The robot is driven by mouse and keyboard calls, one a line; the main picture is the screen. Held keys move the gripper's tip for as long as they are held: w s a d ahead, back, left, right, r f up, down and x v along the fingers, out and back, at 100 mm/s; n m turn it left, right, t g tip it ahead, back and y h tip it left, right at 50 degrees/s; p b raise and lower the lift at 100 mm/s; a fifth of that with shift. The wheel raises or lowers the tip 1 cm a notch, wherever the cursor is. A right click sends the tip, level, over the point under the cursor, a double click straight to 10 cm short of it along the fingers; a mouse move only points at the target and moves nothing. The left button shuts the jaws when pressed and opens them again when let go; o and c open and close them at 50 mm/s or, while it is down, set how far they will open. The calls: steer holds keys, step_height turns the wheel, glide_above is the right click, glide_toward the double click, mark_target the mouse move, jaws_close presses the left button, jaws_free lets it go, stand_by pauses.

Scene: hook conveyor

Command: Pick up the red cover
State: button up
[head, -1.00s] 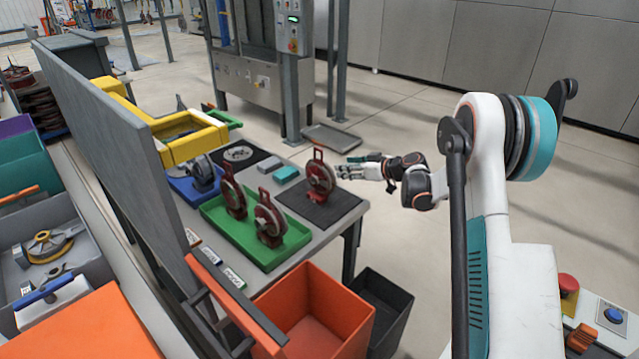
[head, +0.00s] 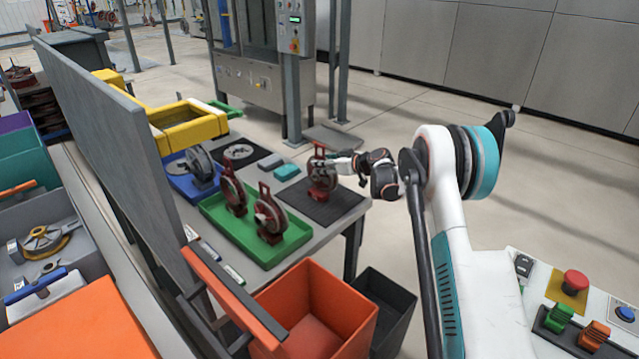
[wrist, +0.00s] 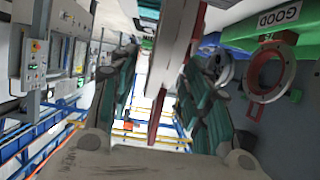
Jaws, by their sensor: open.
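A dark red round cover (head: 322,174) with a loop handle on top stands upright on a dark mat (head: 342,207) at the right of the table. My gripper (head: 344,164) reaches in from the right at its upper part, and the fingertips are partly hidden by it in the head view. In the wrist view the open teal-padded fingers (wrist: 160,85) stand on either side of a red-edged upright piece (wrist: 168,80), seen edge-on, apparently this cover. I cannot tell whether a finger touches it.
Two similar red covers stand in the green tray (head: 294,246) to the left. A teal block (head: 287,172) lies behind the mat. An orange bin (head: 350,312) and a black bin (head: 402,299) are in front. A grey panel (head: 100,130) edges the table's left side.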

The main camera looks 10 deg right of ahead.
jaws_close()
steer(key=shift+r, duration=0.15)
